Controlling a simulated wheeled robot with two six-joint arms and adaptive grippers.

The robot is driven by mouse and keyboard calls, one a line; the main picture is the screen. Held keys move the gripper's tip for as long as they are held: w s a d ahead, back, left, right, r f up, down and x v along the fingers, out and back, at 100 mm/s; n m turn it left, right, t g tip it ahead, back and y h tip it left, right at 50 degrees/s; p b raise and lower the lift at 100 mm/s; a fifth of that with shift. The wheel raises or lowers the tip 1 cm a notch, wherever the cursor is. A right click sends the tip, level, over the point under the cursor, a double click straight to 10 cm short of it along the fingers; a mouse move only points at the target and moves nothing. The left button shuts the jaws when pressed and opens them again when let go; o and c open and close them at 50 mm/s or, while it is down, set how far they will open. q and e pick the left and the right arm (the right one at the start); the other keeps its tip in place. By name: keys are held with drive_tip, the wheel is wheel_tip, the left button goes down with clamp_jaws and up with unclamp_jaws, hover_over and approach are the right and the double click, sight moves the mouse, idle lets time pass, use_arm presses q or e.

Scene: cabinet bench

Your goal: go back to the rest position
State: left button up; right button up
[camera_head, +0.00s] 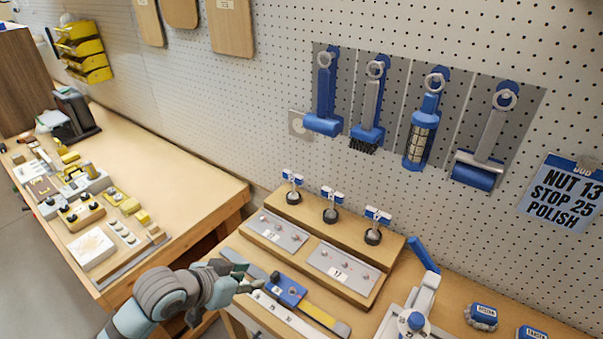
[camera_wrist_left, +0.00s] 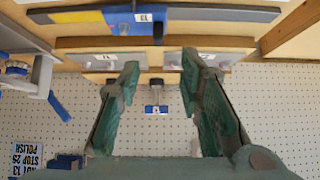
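My left gripper (camera_head: 246,278) reaches in from the lower left, over the front of the small bench near the blue slider block (camera_head: 290,291). In the left wrist view my left gripper (camera_wrist_left: 159,65) has its two green-grey fingers spread apart, with nothing held between them. The blue slider block (camera_wrist_left: 135,19) shows there beyond the fingertips, apart from them, on a grey and yellow rail. My right gripper does not show in either view.
Two grey plates (camera_head: 345,271) lie on the wooden stand behind the rail, with several tagged knobs (camera_head: 331,214) above. A white and blue lever device (camera_head: 424,291) stands at right. Blue tools (camera_head: 325,94) hang on the pegboard. A side bench (camera_head: 150,150) at left holds several parts.

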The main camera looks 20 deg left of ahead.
use_arm(q)
drive_tip(key=s+d+f+n+g+y, duration=0.1)
drive_tip(key=s+f+g+y, duration=0.1)
drive_tip(key=s+f, duration=0.45)
drive_tip(key=s+f+n+g+y, duration=0.1)
drive_tip(key=s+f+g, duration=0.2)
drive_tip(key=s, duration=0.7)
drive_tip(key=s+a+f+g, duration=0.1)
drive_tip(key=s+f, duration=0.1)
drive_tip(key=f, duration=0.9)
drive_tip(key=s+a+f, duration=0.1)
drive_tip(key=f, duration=0.9)
drive_tip(key=s+f+n+g+b, duration=0.1)
drive_tip(key=s+f, duration=1.2)
drive_tip(key=s, duration=0.1)
drive_tip(key=shift+a, duration=0.35)
